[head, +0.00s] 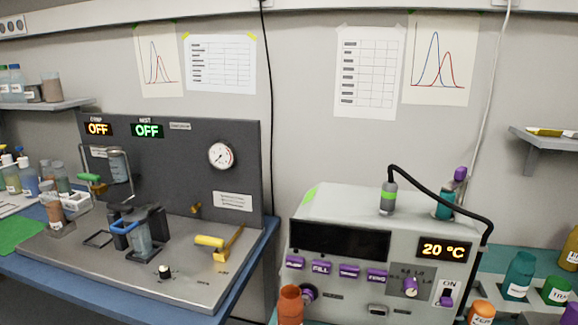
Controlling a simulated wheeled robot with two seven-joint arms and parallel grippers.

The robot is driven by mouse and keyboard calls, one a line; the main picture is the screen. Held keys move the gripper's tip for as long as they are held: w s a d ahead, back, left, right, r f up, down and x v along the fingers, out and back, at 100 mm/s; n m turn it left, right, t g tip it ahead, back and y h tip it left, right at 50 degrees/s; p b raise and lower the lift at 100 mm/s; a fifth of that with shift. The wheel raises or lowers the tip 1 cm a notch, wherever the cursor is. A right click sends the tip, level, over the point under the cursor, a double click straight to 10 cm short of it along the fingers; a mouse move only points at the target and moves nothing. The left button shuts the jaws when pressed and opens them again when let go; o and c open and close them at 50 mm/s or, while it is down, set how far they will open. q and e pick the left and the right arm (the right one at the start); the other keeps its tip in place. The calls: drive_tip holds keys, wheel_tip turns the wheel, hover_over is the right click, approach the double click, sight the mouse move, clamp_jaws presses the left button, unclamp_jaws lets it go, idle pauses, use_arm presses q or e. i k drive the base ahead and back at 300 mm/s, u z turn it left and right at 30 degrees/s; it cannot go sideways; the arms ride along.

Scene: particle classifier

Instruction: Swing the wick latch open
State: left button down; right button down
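No label in view reads wick latch, so I cannot tell for sure which part it is. On the grey rig at the left, a blue handle (125,227) lies across the top of a small clear vessel (141,242) between dark blocks. A green handle (89,178) sits further back, beside a clear cylinder in a metal frame (118,166). A yellow handle (209,241) on a brass bracket (229,243) is at the right of the rig's deck. Neither of my grippers is in view.
Bottles crowd both sides. The front of the deck (110,275) is mostly clear.

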sight(461, 177)
drive_tip(key=u, duration=1.8)
drive_tip(key=k, duration=0.9)
drive_tip(key=z, duration=1.75)
drive_tip(key=i, duration=0.5)
